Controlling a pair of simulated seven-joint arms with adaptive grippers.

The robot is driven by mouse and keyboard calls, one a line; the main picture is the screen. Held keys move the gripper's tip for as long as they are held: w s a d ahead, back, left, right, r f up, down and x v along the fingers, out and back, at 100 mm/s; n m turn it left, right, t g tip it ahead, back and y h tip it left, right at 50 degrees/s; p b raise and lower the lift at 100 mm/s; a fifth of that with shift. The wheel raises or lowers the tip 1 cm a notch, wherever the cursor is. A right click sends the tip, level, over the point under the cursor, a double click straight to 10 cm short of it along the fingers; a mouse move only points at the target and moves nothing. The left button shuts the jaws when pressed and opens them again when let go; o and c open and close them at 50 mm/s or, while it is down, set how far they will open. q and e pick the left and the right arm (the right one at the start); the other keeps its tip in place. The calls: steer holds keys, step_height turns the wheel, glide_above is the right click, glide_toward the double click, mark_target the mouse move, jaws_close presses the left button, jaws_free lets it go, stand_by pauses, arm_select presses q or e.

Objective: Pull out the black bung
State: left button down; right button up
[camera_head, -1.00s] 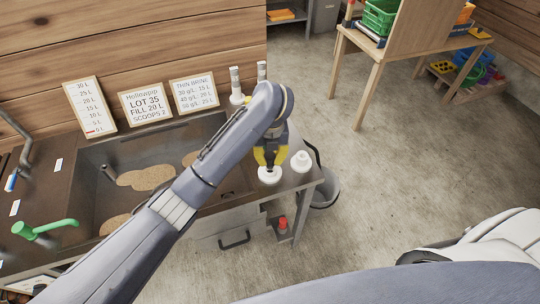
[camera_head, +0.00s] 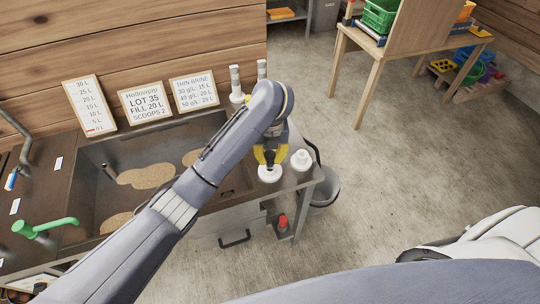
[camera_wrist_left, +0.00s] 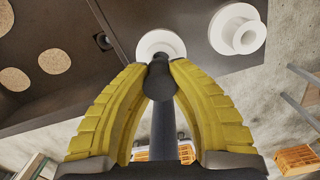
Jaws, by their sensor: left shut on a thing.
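My left gripper (camera_head: 269,164) has yellow fingers and is shut on a small black piece, which looks like the black bung (camera_head: 269,156). In the left wrist view the bung (camera_wrist_left: 160,82) sits between the fingertips, its narrow end overlapping a white round piece (camera_wrist_left: 160,40). This white piece also shows just below the fingertips in the head view (camera_head: 268,176), on the bench right of the sink. I cannot tell whether the bung is still seated in it. My right gripper is not in view.
A second white flanged piece (camera_head: 301,160) stands close to the right of the gripper. The sink (camera_head: 95,196) with tan discs lies left, partly behind my arm. White cylinders (camera_head: 235,84) stand behind. A bucket (camera_head: 325,190) is beyond the bench's right end.

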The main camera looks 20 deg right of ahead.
arm_select(q)
steer(key=shift+f, duration=1.6)
steer(key=c, duration=1.2)
jaws_free()
steer(key=shift+c, duration=0.2)
steer(key=shift+s+r, duration=0.15)
steer(key=shift+r, duration=2.85)
steer(key=shift+s+r, duration=0.1)
steer(key=shift+r, duration=2.85)
